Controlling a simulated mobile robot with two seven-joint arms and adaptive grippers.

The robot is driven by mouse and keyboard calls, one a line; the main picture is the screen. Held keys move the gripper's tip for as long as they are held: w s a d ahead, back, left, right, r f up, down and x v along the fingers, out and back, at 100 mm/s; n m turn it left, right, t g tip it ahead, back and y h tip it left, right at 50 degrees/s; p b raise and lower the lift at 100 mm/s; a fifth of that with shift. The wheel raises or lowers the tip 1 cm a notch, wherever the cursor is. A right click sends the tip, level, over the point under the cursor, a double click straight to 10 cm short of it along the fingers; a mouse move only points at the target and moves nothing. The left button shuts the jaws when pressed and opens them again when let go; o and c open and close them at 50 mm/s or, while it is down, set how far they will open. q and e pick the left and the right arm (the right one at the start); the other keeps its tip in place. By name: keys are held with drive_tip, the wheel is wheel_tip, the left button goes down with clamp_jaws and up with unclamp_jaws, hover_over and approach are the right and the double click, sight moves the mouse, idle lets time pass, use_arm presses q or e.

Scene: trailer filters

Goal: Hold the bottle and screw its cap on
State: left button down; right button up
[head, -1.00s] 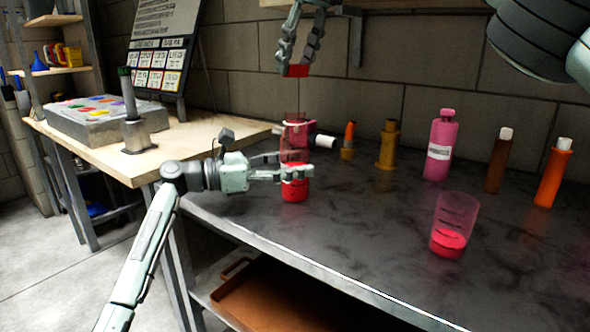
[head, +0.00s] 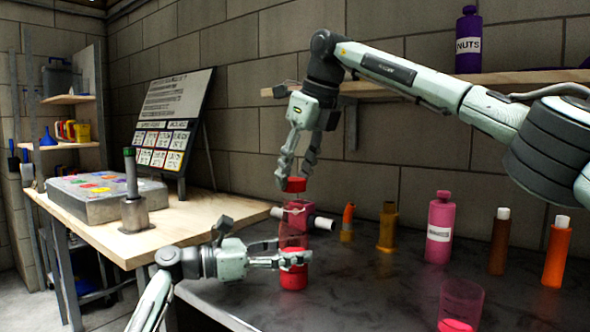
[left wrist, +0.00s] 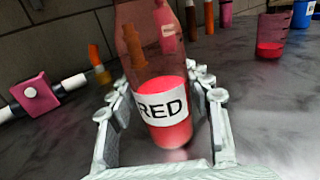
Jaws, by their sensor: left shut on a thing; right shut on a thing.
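The clear bottle (head: 293,240) with red liquid stands upright on the dark table near its left end. Its "RED" label (left wrist: 162,107) shows in the left wrist view. My left gripper (head: 282,260) is shut around the lower part of the bottle; its fingers also show on both sides of it in the left wrist view (left wrist: 160,100). My right gripper (head: 296,172) points down above the bottle, shut on the red cap (head: 293,185). The cap is above the bottle's mouth, with a small gap seeming to show between them.
A pink block with white pipe ends (left wrist: 37,92) stands behind the bottle. An orange-tipped small bottle (head: 347,222), a yellow bottle (head: 388,228), a pink bottle (head: 440,230) and a beaker with red liquid (head: 461,305) are to the right. A shelf (head: 420,83) hangs above.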

sight(290, 180)
idle(0.5)
drive_tip(key=shift+f, duration=0.9)
drive_tip(key=shift+f, duration=0.55)
drive_tip(key=m+h, duration=0.1)
drive_tip(key=m, duration=0.1)
drive_tip(key=m+h, duration=0.1)
drive_tip(key=m, duration=0.1)
drive_tip(key=m+t, duration=0.1)
drive_tip(key=m, duration=0.2)
drive_tip(key=shift+s+a+h, duration=0.1)
drive_tip(key=shift+a+h, duration=0.15)
drive_tip(key=shift+h, duration=0.15)
drive_tip(key=m+h, duration=0.1)
drive_tip(key=m, duration=0.1)
drive_tip(key=m+h, duration=0.1)
drive_tip(key=m, duration=0.2)
drive_tip(key=shift+a+m, duration=0.15)
drive_tip(key=shift+m, duration=0.15)
drive_tip(key=m+h, duration=0.1)
drive_tip(key=m, duration=0.2)
drive_tip(key=shift+m+g, duration=0.3)
drive_tip(key=shift+g, duration=0.1)
